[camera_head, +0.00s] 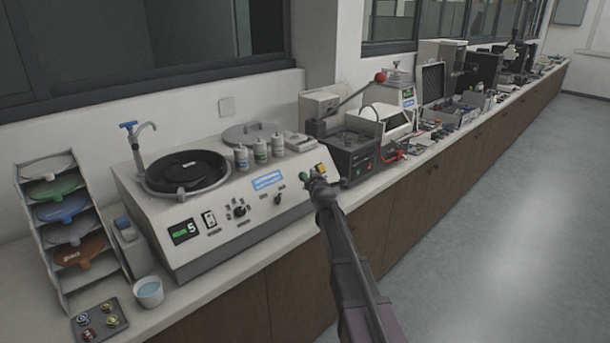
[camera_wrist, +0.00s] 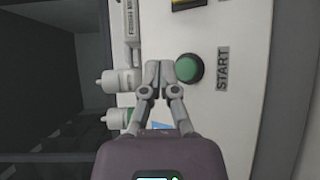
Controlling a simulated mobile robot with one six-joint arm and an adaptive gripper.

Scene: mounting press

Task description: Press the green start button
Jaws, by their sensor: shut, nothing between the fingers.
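The green start button (camera_wrist: 188,68) sits in a dark ring on a pale panel in the wrist view, with a START label (camera_wrist: 222,68) to its right. In the head view the green button (camera_head: 303,176) shows just left of my gripper (camera_head: 316,173), at the right end of the grinder-polisher's sloped front panel. My gripper is shut and empty. In the wrist view its fingertips (camera_wrist: 159,70) are together, just left of the button in the picture. They overlap the edge of its ring in view; whether they touch it I cannot tell.
The polishing machine (camera_head: 215,226) has a dark round platen (camera_head: 187,171) and several white bottles (camera_head: 260,150) on top. A black-and-yellow part (camera_wrist: 188,4) shows near the button. A dark press unit (camera_head: 352,158) stands to the right. The floor (camera_head: 500,210) before the bench is clear.

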